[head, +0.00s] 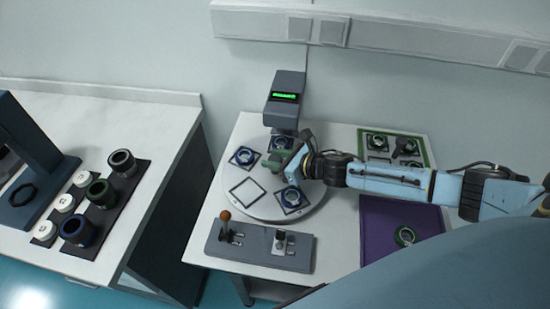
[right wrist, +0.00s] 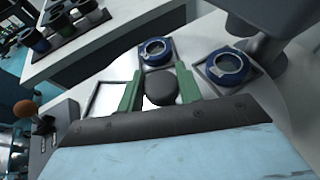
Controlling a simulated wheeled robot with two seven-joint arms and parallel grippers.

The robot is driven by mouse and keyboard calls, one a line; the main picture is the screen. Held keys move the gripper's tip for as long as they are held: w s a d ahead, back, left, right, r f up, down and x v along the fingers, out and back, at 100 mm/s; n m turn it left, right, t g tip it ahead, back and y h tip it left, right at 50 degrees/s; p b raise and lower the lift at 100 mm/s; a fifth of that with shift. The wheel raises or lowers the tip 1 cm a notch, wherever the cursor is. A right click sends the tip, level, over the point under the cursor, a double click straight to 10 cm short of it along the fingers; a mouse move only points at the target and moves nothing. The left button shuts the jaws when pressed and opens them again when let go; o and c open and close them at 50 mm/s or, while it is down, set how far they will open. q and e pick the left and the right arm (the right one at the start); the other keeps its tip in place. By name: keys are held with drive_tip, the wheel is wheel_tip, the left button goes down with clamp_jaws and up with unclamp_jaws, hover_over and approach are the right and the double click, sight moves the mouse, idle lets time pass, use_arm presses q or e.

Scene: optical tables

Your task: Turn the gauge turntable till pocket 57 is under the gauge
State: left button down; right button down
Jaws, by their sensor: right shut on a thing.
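The gauge turntable (head: 262,209) is a pale round disc on the right-hand table. It carries blue rings in square pockets, one at its left (head: 244,157), one under the gauge (head: 281,143) and one at the front right (head: 291,198). A square pocket (head: 247,189) at the front left is empty. The gauge (head: 285,90) is a dark grey head with a lit green display, at the back of the disc. Pocket numbers are not readable. My right gripper (head: 276,161) is over the disc's middle, its green fingers shut on a dark round knob (right wrist: 159,88). My left gripper is out of view.
A grey plate with levers (head: 260,246) lies in front of the disc. A green-rimmed tray (head: 427,150) and a purple mat (head: 385,222) with a ring on it are at the right. The left table (head: 130,215) holds several cups and white discs, across a gap.

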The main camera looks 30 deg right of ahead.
drive_tip(key=shift+m+t+h, duration=0.3)
drive_tip(key=shift+m+h, duration=0.3)
drive_tip(key=shift+a+m+h, duration=0.1)
drive_tip(key=shift+m+h, duration=0.4)
drive_tip(key=shift+m+t+h+p, duration=0.6)
drive_tip(key=shift+m+h, duration=0.6)
drive_tip(key=shift+h, duration=0.2)
drive_tip(key=shift+m+g+h+p, duration=0.3)
drive_tip(key=shift+m+h+p, duration=0.55)
drive_tip(key=shift+m+h, duration=1.75)
drive_tip(key=shift+m+g+h+p, duration=0.3)
drive_tip(key=shift+m+g+h, duration=0.2)
drive_tip(key=shift+m+h, duration=0.7)
drive_tip(key=shift+m+g+h, duration=0.6)
drive_tip(key=shift+m+h, duration=0.1)
drive_tip(key=shift+h, duration=0.4)
drive_tip(key=shift+m+g+h, duration=0.3)
drive_tip(key=shift+m+h, duration=0.1)
